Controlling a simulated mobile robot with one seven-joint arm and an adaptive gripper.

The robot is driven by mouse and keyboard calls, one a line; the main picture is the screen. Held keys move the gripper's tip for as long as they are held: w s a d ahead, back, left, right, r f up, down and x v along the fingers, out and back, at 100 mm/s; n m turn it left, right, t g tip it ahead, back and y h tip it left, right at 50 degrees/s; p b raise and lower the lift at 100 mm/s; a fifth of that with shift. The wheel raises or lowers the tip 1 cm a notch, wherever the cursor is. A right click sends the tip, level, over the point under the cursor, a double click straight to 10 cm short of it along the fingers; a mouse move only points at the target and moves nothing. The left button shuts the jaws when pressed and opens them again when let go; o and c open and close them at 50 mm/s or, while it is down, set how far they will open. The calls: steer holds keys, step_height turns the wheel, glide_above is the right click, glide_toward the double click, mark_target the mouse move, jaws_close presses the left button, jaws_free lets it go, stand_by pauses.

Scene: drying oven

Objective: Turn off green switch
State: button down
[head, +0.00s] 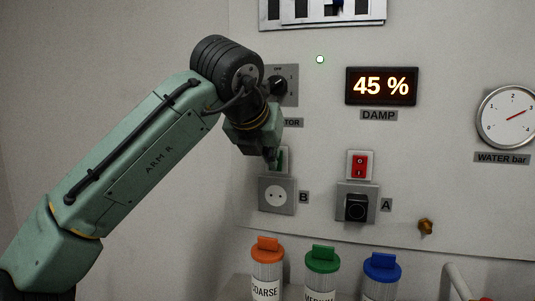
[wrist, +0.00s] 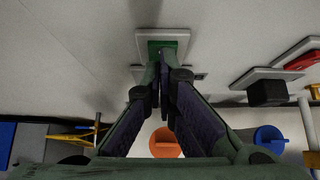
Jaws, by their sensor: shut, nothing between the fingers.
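The green switch (wrist: 178,47) sits in a pale wall plate at the top middle of the wrist view. In the head view the switch (head: 284,158) is mostly hidden behind my gripper, above socket B. My gripper (head: 273,163) is shut and empty, with its fingertips at the switch.
A red switch (head: 359,166) is to the right, above socket A with a black plug (head: 356,208). Socket B (head: 277,195) is empty below my gripper. A rotary knob (head: 279,85) is close above. Jars with orange (head: 267,248), green (head: 323,257) and blue (head: 384,265) lids stand below.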

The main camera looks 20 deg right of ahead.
steer(key=shift+r+p, duration=0.75)
steer(key=shift+p, duration=0.15)
steer(key=shift+s, duration=0.1)
